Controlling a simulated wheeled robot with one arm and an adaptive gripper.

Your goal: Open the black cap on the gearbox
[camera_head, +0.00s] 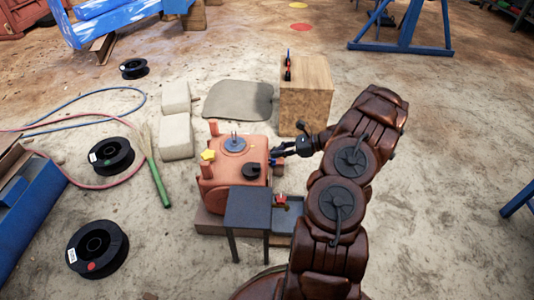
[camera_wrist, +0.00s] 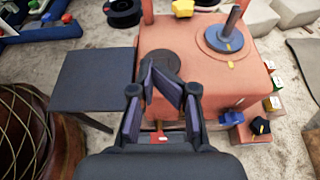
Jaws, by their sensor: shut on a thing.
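The orange-pink gearbox (camera_head: 217,198) stands on the floor just left of my arm. The round black cap (camera_head: 251,170) is on its top, towards the near right corner; it also shows in the wrist view (camera_wrist: 158,58). My gripper (camera_head: 273,152) reaches in from the right. The cap appears flat on the gearbox top.
A grey side table (camera_head: 248,208) stands against the gearbox's near side. A blue-grey disc with an upright post (camera_head: 235,145) and a yellow knob (camera_head: 208,155) are on the gearbox top. A wooden block (camera_head: 305,95) stands behind. Cable reels (camera_head: 97,248) lie left.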

